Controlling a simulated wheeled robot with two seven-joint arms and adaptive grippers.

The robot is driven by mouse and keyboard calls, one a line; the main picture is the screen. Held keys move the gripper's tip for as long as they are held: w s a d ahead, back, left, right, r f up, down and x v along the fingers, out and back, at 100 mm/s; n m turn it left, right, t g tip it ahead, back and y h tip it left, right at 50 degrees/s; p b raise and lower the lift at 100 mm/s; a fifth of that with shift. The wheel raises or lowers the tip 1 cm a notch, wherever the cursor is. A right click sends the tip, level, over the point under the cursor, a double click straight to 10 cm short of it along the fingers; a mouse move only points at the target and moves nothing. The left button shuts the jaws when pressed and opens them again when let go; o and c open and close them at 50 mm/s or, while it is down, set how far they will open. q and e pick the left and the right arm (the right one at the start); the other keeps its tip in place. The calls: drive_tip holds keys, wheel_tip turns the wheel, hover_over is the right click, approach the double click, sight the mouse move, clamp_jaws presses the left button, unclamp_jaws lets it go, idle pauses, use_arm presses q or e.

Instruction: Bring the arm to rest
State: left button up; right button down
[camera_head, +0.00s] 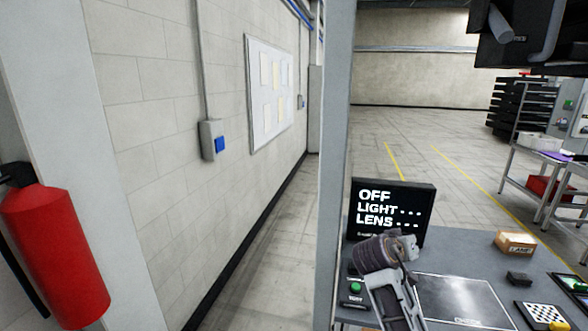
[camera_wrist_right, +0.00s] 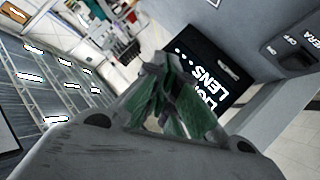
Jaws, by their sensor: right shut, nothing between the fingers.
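My right gripper (camera_head: 406,247) is over the grey worktable in the head view, in front of the black screen (camera_head: 391,205) that reads OFF, LIGHT and LENS. It partly overlaps the screen's lower edge. In the right wrist view, the fingers of my right gripper (camera_wrist_right: 168,98) with their green pads are together, with nothing between them. They are in front of the screen (camera_wrist_right: 215,78), whose text appears turned over. I cannot tell how far apart the fingers and the screen are. My left gripper shows in neither view.
The worktable (camera_head: 455,262) holds a green button (camera_head: 356,287), a silvery plate (camera_head: 462,298), a small cardboard box (camera_head: 515,243) and a checkered board (camera_head: 545,315). A grey post (camera_head: 336,150) stands left of it. A red extinguisher (camera_head: 55,255) is at far left.

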drive_tip(key=s+a+f+n+g+y, duration=0.2)
drive_tip(key=s+a+f+y, duration=0.15)
drive_tip(key=s+f, duration=0.7)
drive_tip(key=s+a+f+n+g+y, duration=0.1)
drive_tip(key=s+a+f+n+y, duration=0.2)
drive_tip(key=s+f, duration=0.75)
drive_tip(key=s+a+f+g+y, duration=0.1)
drive_tip(key=s+a+f+y, duration=0.1)
drive_tip(key=s, duration=0.3)
drive_tip(key=s+a+f+g+y, duration=0.1)
drive_tip(key=s+a+f+y, duration=0.1)
drive_tip(key=s+f, duration=0.15)
drive_tip(key=s+f+g+p, duration=0.1)
drive_tip(key=s+f+p, duration=0.2)
drive_tip(key=f, duration=2.6)
drive_tip(key=s+d+f+g+p, duration=0.1)
drive_tip(key=s+d+f, duration=0.1)
drive_tip(key=s+f, duration=0.7)
drive_tip(key=s+d+f+p, duration=0.1)
drive_tip(key=s+d+f, duration=0.1)
drive_tip(key=s+f, duration=0.6)
drive_tip(key=s, duration=0.5)
drive_tip(key=shift+s+d+f+g, duration=0.3)
drive_tip(key=shift+s+f+g, duration=0.05)
drive_tip(key=shift+g, duration=0.05)
drive_tip(key=shift+s, duration=0.15)
